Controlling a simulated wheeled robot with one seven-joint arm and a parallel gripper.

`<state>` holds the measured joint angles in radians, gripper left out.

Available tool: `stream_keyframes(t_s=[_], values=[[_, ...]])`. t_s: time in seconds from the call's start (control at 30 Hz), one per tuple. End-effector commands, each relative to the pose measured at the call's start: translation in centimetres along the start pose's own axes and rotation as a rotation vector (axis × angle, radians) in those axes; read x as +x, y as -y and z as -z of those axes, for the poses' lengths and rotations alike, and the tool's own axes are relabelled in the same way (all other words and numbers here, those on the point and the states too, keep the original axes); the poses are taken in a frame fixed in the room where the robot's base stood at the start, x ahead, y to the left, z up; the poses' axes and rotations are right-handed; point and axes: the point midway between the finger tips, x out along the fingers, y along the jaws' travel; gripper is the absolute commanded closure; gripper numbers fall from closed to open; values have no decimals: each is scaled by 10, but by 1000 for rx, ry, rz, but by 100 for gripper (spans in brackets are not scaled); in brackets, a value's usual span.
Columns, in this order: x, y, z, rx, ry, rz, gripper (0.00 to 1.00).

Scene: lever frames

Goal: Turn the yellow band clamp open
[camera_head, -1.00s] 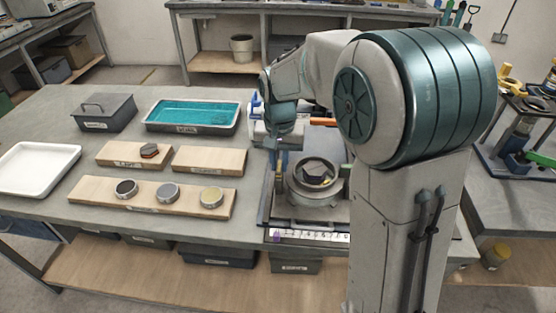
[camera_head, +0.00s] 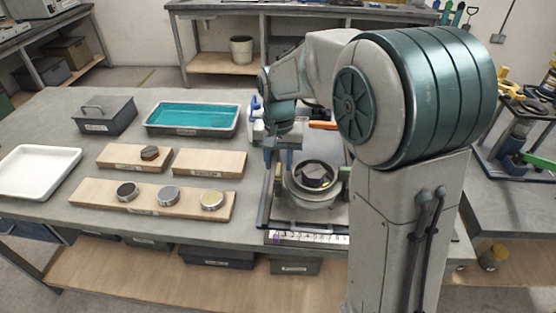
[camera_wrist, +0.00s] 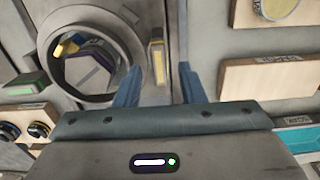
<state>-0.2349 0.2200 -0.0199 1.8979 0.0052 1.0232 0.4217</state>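The yellow band clamp (camera_wrist: 157,60) is a short upright bar in a grey holder beside a round metal ring (camera_wrist: 138,88). In the head view it is a small yellowish piece (camera_head: 281,201) at the ring's left. My gripper (camera_wrist: 160,75) is open, with its two blue fingers on either side of the clamp's line in the wrist view. I see a gap between each finger and the yellow bar; the height between them is hard to judge. In the head view my gripper (camera_head: 279,166) hangs behind and above the clamp.
A green clamp (camera_wrist: 27,85) sits at the ring's other side. A dark faceted block with a yellow part (camera_wrist: 64,48) lies inside the ring. Wooden boards with round lids (camera_head: 170,194), a teal tray (camera_head: 193,117) and a white tray (camera_head: 38,170) stand to the left.

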Motion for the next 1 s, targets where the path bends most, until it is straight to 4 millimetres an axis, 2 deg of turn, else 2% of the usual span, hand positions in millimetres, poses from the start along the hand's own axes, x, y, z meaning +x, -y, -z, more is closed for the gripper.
stream_keyframes(t_s=[0.03, 0.3, 0.5, 1.0], values=[[-10, 0, 0, 0, -1, 1, 64], [-46, -1, 1, 3, -1, 1, 64], [-64, -2, 1, 4, -1, 1, 64], [-67, -2, 1, 5, -1, 1, 64]])
